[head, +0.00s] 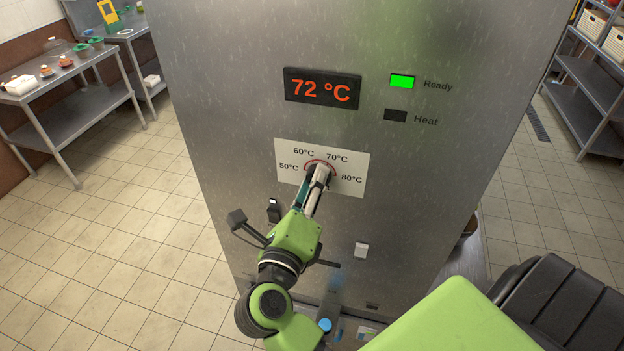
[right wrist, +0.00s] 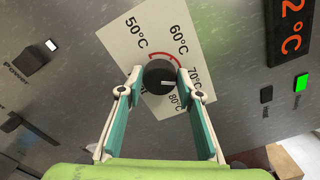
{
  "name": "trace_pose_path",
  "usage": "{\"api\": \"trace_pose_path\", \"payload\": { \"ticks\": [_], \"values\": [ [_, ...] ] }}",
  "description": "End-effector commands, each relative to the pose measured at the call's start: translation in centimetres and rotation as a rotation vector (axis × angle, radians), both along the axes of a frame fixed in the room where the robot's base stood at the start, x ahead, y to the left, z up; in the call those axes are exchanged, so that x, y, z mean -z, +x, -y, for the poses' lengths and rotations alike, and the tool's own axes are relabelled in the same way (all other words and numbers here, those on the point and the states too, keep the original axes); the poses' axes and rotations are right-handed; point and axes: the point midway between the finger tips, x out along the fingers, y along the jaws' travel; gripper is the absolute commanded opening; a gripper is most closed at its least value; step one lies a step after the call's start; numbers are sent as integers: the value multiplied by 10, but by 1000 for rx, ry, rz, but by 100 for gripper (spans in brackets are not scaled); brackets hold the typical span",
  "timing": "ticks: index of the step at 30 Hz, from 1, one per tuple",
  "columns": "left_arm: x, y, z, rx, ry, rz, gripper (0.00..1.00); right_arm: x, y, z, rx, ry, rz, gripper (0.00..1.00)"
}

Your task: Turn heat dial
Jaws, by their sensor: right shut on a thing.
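The heat dial (right wrist: 160,76) is a round black knob with a white pointer mark on a white scale plate (head: 352,162) marked 50°C to 80°C. In the right wrist view its mark points between the 70°C and 80°C labels. My right gripper (head: 317,176) is shut on the dial, one fingertip on each side of it; the gripper also shows in the right wrist view (right wrist: 160,82). In the head view the fingers hide most of the dial. A display (head: 322,89) above reads 72 °C. The Ready light (head: 402,82) is lit green; the Heat light (head: 395,115) is dark. My left gripper is not in view.
The plate is on an upright steel cabinet front (head: 230,70). A Power switch (right wrist: 50,45) and a lever handle (head: 237,218) are beside and below it. Steel tables (head: 75,95) stand at left and shelves (head: 590,105) at right. Tiled floor (head: 120,220) is open at left.

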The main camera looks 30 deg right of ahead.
Motion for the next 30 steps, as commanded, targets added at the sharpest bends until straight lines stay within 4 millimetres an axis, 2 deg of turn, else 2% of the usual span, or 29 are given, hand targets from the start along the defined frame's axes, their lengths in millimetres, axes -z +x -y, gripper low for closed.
{"api": "trace_pose_path", "payload": {
  "ticks": [14,15,16,30],
  "values": [
    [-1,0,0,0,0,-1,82,-2,0,1,2,-12,-5,11],
    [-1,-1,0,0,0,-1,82,-2,0,1,2,-12,-5,40],
    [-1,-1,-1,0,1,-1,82,-2,0,1,2,-12,-5,48],
    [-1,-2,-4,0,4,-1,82,0,0,0,0,-9,-8,49]
  ]
}}
